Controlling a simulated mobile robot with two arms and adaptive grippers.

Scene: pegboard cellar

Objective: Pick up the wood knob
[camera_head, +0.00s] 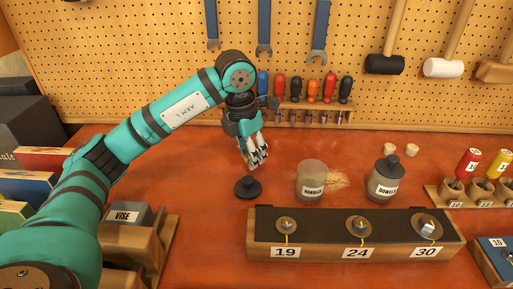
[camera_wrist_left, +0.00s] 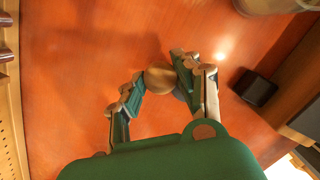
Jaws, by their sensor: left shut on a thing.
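My left gripper (camera_head: 254,158) is low over the red-brown table, just behind a black jar lid. In the left wrist view the left gripper (camera_wrist_left: 158,92) has its fingers closed around a round, tan wood knob (camera_wrist_left: 160,77), gripping it between the tips. In the head view the fingers hide the knob. I cannot tell whether the knob touches the table. My right gripper is in neither view.
The black lid (camera_head: 248,188) lies in front of the left gripper. An open labelled jar (camera_head: 311,182) and a lidded dowels jar (camera_head: 385,180) stand to the right. A wooden rack (camera_head: 350,236) numbered 19, 24, 30 is in front. Screwdrivers (camera_head: 312,90) hang behind.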

